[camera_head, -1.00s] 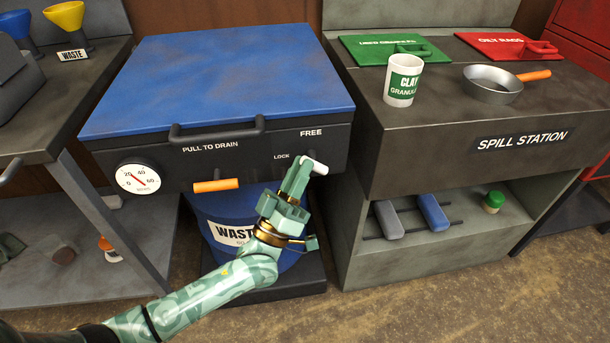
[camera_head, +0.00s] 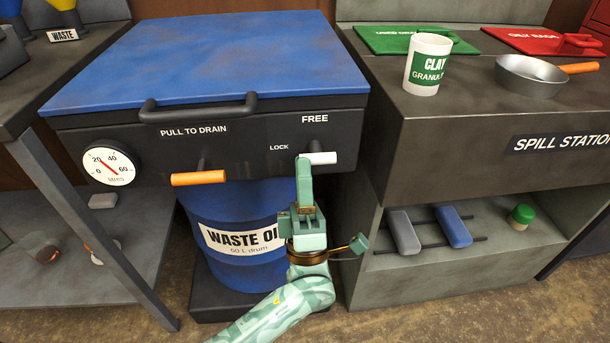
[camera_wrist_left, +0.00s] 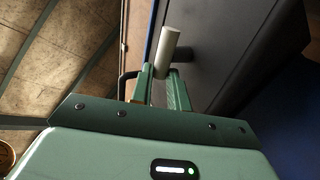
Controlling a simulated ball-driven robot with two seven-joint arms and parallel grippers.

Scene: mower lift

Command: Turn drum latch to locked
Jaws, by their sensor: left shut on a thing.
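The drum latch is a short white handle (camera_head: 322,158) on the black front of the blue-topped waste oil unit. It lies nearly level, just below the word FREE and to the right of the word LOCK. My left gripper (camera_head: 304,166) comes up from below and is shut on the latch handle near its left end. In the left wrist view the pale handle (camera_wrist_left: 168,45) stands up between the finger ends (camera_wrist_left: 160,76). The gripped part is partly hidden by the fingers. My right gripper is not in view.
An orange drain handle (camera_head: 198,179) and a round gauge (camera_head: 109,167) are left of the latch. The blue drum (camera_head: 240,208) stands below. The spill station (camera_head: 440,140) is close on the right, with a white cup (camera_head: 427,66) and a pan (camera_head: 529,76) on top.

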